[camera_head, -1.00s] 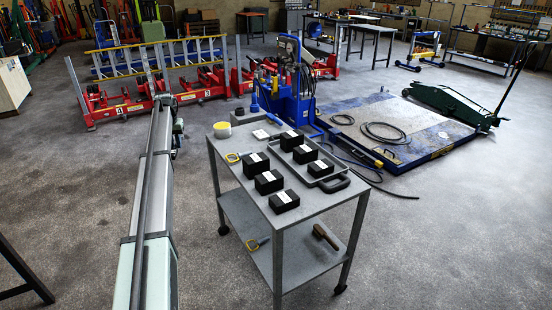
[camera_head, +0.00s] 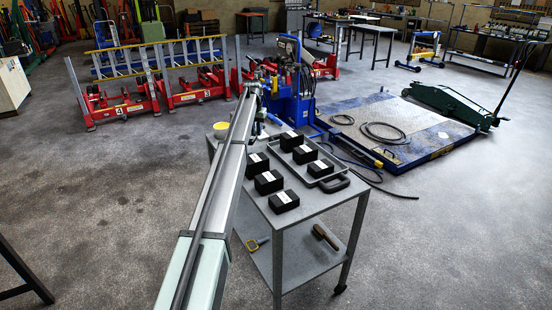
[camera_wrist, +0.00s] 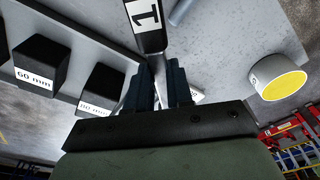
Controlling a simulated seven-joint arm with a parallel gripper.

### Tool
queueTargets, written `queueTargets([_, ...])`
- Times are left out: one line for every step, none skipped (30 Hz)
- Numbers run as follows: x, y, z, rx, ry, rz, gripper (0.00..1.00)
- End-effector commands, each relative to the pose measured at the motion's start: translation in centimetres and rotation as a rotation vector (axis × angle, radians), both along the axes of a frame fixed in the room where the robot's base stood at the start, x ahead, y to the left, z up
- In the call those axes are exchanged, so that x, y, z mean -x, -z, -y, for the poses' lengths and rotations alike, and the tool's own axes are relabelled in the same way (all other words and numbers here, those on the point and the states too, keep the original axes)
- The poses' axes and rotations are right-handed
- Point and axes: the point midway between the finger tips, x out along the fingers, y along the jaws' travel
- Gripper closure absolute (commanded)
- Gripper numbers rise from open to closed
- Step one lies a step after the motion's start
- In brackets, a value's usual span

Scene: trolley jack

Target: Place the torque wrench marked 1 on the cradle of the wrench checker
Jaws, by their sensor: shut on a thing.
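The torque wrench marked 1 (camera_wrist: 146,16) shows in the wrist view as a dark shaft with a white label reading 1, at the top middle. My gripper (camera_wrist: 166,80) has its dark blue fingers shut on it, and the wrench extends away above the grey trolley top.
The grey trolley (camera_head: 318,207) carries several black blocks (camera_head: 284,201), some in a tray. A yellow-and-white round tub (camera_wrist: 278,78) stands at its far left corner. A blue-handled thing (camera_head: 275,119) lies at its far edge. A brush (camera_head: 325,237) lies on the lower shelf.

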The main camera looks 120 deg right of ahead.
Motion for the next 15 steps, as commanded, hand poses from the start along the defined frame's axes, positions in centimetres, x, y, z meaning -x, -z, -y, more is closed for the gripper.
queueTargets([0.5, 0.0, -0.1, 0.001, 0.005, 0.0, 1.0])
queueTargets([0.6, 0.1, -0.2, 0.001, 0.006, 0.0, 1.0])
queueTargets([0.8, 0.2, -0.3, 0.0, 0.008, 0.0, 1.0])
queueTargets([0.8, 0.4, -0.3, 0.0, 0.009, 0.0, 1.0])
queueTargets([0.8, 0.7, -0.4, 0.0, 0.009, 0.0, 1.0])
queueTargets([0.8, 1.1, -0.4, 0.0, 0.009, 0.0, 1.0])
queueTargets([0.8, 1.5, -0.4, 0.0, 0.009, 0.0, 1.0])
queueTargets([0.8, 1.9, -0.4, 0.0, 0.009, 0.0, 1.0])
queueTargets([0.8, 2.5, -0.4, -0.001, 0.009, 0.001, 1.0])
queueTargets([0.8, 3.0, -0.4, -0.001, 0.009, 0.001, 1.0])
queueTargets([0.8, 3.5, -0.4, -0.001, 0.009, 0.001, 1.0])
queueTargets([0.8, 4.1, -0.4, -0.001, 0.009, 0.001, 1.0])
queueTargets([0.8, 4.6, -0.4, -0.001, 0.009, 0.001, 1.0])
queueTargets([0.8, 5.1, -0.4, -0.001, 0.009, 0.001, 1.0])
queueTargets([0.8, 5.6, -0.4, 0.0, 0.008, 0.0, 1.0])
